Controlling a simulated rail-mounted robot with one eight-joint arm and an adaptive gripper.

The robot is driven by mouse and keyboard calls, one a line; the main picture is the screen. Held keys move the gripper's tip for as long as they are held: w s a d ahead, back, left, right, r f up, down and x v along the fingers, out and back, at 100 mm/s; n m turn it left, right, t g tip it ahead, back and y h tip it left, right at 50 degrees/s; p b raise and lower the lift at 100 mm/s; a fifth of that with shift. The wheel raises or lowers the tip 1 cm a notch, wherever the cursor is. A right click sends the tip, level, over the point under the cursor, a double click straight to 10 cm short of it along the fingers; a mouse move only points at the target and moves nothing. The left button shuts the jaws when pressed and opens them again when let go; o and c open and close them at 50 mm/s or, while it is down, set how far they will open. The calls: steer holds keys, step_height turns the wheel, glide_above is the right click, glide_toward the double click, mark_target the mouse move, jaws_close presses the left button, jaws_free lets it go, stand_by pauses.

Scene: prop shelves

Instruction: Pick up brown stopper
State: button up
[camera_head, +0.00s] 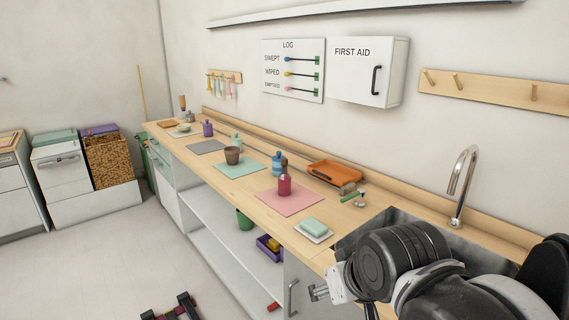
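A brown stopper (284,162) appears to sit in the top of a crimson bottle (284,187), which stands upright on a pink mat (306,202) on the wooden counter. A blue bottle stands close behind it. My arm enters at the lower right, over the sink. Two dark prongs at the bottom edge, left of centre, look like the fingertips of my gripper (169,308). They are apart with nothing visible between them, well below and left of the bottle. The rest of the gripper is cut off.
The blue bottle (277,164), an orange tray (334,173), a small brownish cylinder (347,188) and a sponge on a white dish (313,229) surround the pink mat. A brown cup (232,156) stands on a green mat to the left. The sink lies right.

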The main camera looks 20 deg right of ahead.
steer(key=w+d+r+n+g+y+p, duration=0.15)
steer(key=w+r+n+p, duration=0.3)
steer(key=w+r, duration=1.55)
steer(key=w+d+r+n+g+p, duration=0.1)
steer(key=w+d+p, duration=0.1)
steer(key=w, duration=0.8)
steer(key=w+d+r+n+g+p, duration=0.1)
steer(key=w+d+p, duration=0.1)
steer(key=w, duration=0.7)
steer(key=n+g+y+p, duration=0.1)
steer(key=n+y+p, duration=0.2)
steer(key=n+p, duration=0.2)
glide_above(285, 159)
steer(key=s+d, duration=0.3)
steer(key=d, duration=0.2)
step_height(285, 159, down, 10)
steer(key=shift+h, duration=0.25)
steer(key=x, duration=0.8)
steer(key=shift+s+a+f+p, duration=0.2)
steer(key=shift+p, duration=0.1)
steer(key=shift+w+p+x, duration=0.2)
steer(key=shift+p+x, duration=0.3)
steer(key=shift+x, duration=2.05)
steer(key=c, duration=0.8)
